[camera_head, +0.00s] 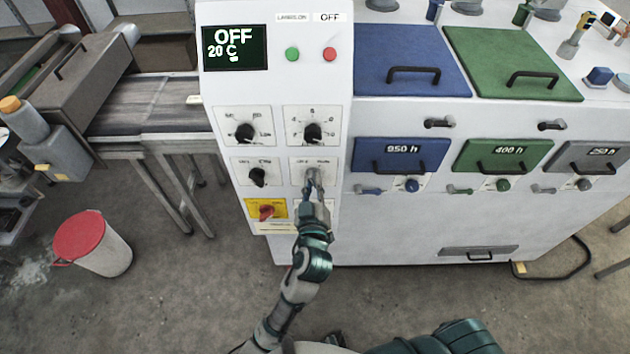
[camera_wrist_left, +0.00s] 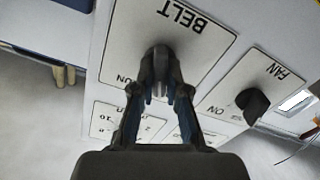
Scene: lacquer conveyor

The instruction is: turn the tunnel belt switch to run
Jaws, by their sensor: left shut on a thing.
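The belt switch sits on a white plate (camera_wrist_left: 150,30) marked BELT in the left wrist view, where RUN is partly covered by my finger. My left gripper (camera_wrist_left: 160,90) is shut on the switch knob (camera_wrist_left: 159,52), and its fingers hide most of it, so I cannot tell the pointer's setting. In the head view my left gripper (camera_head: 314,186) reaches up to this switch at the right of the panel's (camera_head: 275,90) middle row. The display (camera_head: 235,48) reads OFF and 20 C. My right gripper is not in view.
A black knob on the FAN plate (camera_wrist_left: 252,104) is beside the belt switch. Two dial knobs are above, and a red switch (camera_head: 266,211) on yellow is lower left. Blue (camera_head: 410,60) and green (camera_head: 510,62) lids are at right. A red-lidded bucket (camera_head: 92,243) stands on the floor.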

